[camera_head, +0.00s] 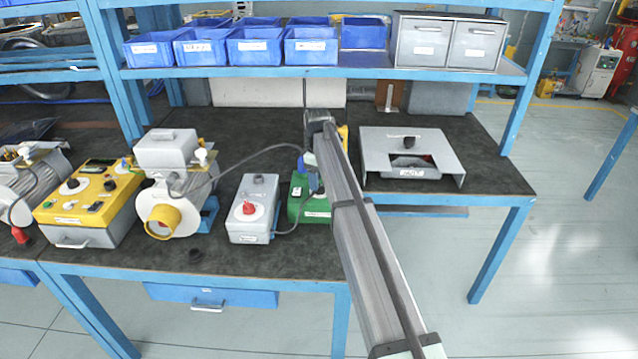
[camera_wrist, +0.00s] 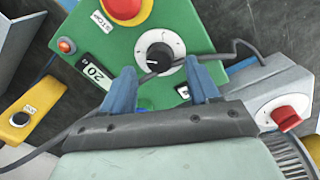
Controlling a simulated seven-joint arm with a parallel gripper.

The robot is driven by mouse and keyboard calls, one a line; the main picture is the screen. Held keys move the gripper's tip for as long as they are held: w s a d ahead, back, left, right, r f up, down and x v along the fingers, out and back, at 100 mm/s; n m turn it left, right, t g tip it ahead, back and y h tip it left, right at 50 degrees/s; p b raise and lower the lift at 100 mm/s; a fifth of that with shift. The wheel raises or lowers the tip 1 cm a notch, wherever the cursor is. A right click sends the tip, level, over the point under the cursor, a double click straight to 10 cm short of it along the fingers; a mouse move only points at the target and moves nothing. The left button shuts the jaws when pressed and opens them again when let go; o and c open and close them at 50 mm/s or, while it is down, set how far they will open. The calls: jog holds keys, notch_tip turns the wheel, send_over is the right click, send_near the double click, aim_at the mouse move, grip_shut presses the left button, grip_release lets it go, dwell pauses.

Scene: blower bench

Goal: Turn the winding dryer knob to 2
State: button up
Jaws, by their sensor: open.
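A green control box (camera_head: 298,208) stands on the bench, partly hidden by my arm in the head view. In the head view my gripper (camera_head: 313,182) is over the green box. No readable label names the winding dryer.
A grey box (camera_head: 252,222) with a red knob (camera_head: 248,208) stands left of the green box. A cable (camera_wrist: 225,57) crosses close to the dial. A grey metal housing (camera_head: 440,150) sits to the right. Blue bins (camera_head: 255,45) line the shelf above.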

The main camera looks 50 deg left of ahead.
notch_tip(320, 180, up, 11)
jog(key=shift+s, duration=0.25)
jog(key=shift+d, duration=0.1)
dwell(0.5)
